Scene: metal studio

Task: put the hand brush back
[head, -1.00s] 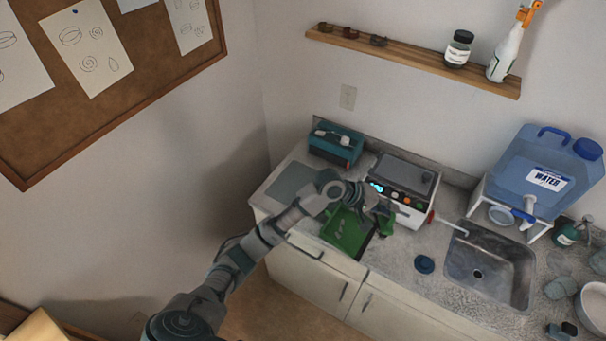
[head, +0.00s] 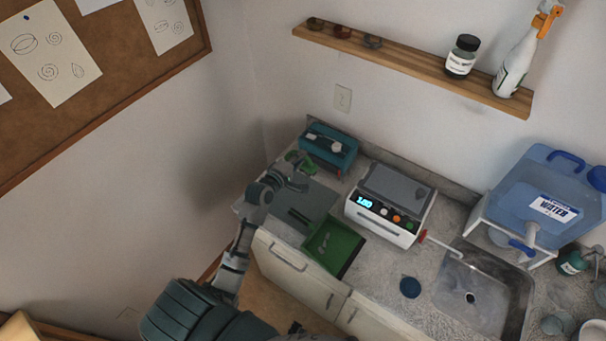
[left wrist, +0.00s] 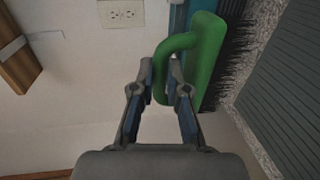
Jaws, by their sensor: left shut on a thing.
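My left gripper (head: 297,168) is shut on the green hand brush (left wrist: 206,55), holding it by its looped handle between the fingertips in the left wrist view. The brush's dark bristles point right, toward a grey ridged surface. In the head view the brush (head: 308,162) is a small green patch mostly hidden by the gripper, near the back left of the counter by the teal box. I cannot tell whether it touches anything. A green dustpan (head: 347,240) with small bits in it lies at the counter's front edge. My right gripper is not in view.
A grey mat (head: 318,198) lies on the counter's left end. Behind it stands a teal box (head: 346,160) with items on top. A white device (head: 380,222) with a lit display, a blue disc (head: 410,288) and a sink (head: 465,306) are to the right.

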